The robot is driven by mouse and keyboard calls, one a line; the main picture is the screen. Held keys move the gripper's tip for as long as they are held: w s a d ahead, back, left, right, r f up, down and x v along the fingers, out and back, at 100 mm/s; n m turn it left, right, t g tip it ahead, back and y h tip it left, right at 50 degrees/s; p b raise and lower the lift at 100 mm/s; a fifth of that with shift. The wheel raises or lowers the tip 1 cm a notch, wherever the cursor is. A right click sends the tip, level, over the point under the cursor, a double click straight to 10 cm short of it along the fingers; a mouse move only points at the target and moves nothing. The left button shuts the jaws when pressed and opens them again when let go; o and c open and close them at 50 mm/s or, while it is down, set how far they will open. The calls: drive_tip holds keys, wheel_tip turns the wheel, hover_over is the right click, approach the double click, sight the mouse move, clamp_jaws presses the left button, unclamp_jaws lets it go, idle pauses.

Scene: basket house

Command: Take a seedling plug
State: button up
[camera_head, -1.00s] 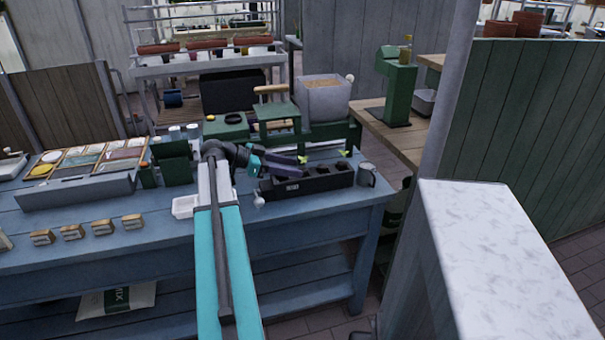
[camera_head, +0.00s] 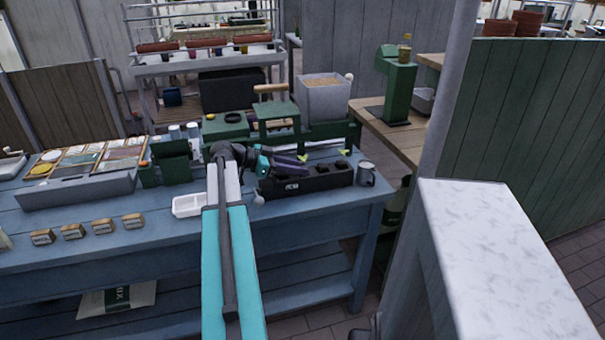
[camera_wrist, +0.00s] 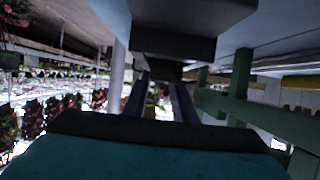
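A black plug tray (camera_head: 318,183) with a small label sits near the right end of the blue bench. Small green seedlings show at it: one (camera_head: 344,154) at the right, and another (camera_head: 303,157) by my fingertips. My gripper (camera_head: 300,163), with dark purple fingers, reaches in from the left over the tray's left part. In the wrist view my two fingers (camera_wrist: 160,100) are spread apart, with a gap between them. A small, blurred green patch shows in that gap. I cannot tell whether the fingers touch the seedling, and its plug is hidden.
A metal mug (camera_head: 366,174) stands right of the tray. A white dish (camera_head: 187,206) lies to the left, with small labelled blocks (camera_head: 101,227) further left. A green stand (camera_head: 277,115) and a grey soil bin (camera_head: 323,100) rise behind. A white-topped block (camera_head: 490,250) is at the right front.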

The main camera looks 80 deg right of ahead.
drive_tip(key=c, duration=0.4)
drive_tip(key=shift+r, duration=0.15)
drive_tip(key=s+a+r+b, duration=0.1)
drive_tip(key=a+r, duration=0.1)
drive_tip(key=a, duration=0.6)
drive_tip(key=s+a+r+b, duration=0.1)
drive_tip(key=a+r, duration=0.1)
drive_tip(key=a, duration=0.5)
drive_tip(key=shift+s+a+r, duration=0.3)
drive_tip(key=shift+a+r, duration=0.1)
idle(0.7)
